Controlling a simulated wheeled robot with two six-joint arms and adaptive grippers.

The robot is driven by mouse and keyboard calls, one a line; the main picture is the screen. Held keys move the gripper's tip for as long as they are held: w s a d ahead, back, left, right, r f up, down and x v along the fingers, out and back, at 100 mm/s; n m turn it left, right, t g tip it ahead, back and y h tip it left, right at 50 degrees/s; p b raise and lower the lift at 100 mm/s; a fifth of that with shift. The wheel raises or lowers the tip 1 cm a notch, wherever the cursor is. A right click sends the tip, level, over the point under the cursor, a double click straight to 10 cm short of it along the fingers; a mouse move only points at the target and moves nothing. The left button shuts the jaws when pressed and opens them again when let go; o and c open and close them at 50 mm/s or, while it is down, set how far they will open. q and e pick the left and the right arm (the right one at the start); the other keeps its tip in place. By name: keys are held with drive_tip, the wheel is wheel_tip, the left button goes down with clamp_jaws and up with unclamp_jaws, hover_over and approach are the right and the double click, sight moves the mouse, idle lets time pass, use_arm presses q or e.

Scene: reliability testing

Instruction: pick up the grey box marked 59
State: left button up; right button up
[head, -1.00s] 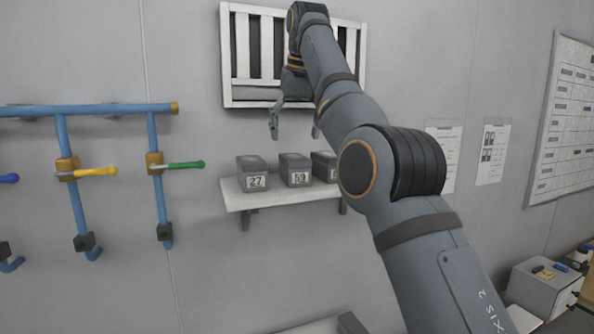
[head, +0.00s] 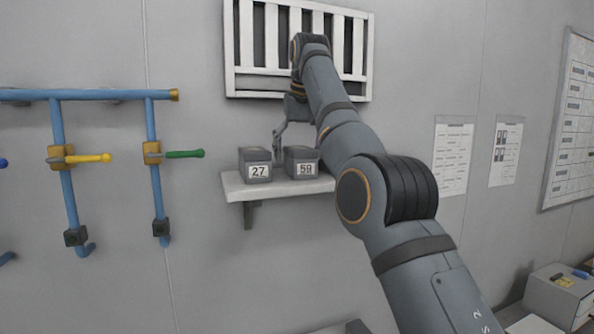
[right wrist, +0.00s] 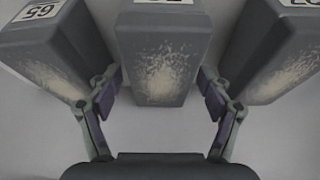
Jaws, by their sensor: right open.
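In the right wrist view my open gripper (right wrist: 159,90) has a finger on each side of the middle grey box (right wrist: 154,55), whose label is cut off at the top edge. My left gripper is not in view.
Another grey box (right wrist: 48,45) stands close on the left in the right wrist view, hidden behind my arm in the head view. A white slatted rack (head: 250,85) hangs above the shelf. Blue pipes (head: 100,95) with valve handles are at the left.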

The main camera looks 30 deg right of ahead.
drive_tip(key=shift+s+a+r, duration=0.2)
drive_tip(key=shift+s+a, duration=0.05)
drive_tip(key=shift+s, duration=0.25)
drive_tip(key=shift+s+a+r, duration=0.2)
drive_tip(key=shift+s, duration=0.3)
drive_tip(key=shift+w+d+f, duration=0.25)
drive_tip(key=shift+w+f, duration=0.15)
drive_tip(key=shift+w, duration=0.2)
drive_tip(key=shift+s+a+r, duration=0.15)
drive_tip(key=shift+s+r, duration=0.05)
drive_tip(key=shift+s, duration=0.15)
drive_tip(key=c, duration=1.5)
drive_tip(key=shift+c, duration=0.8)
drive_tip(key=shift+r, duration=0.1)
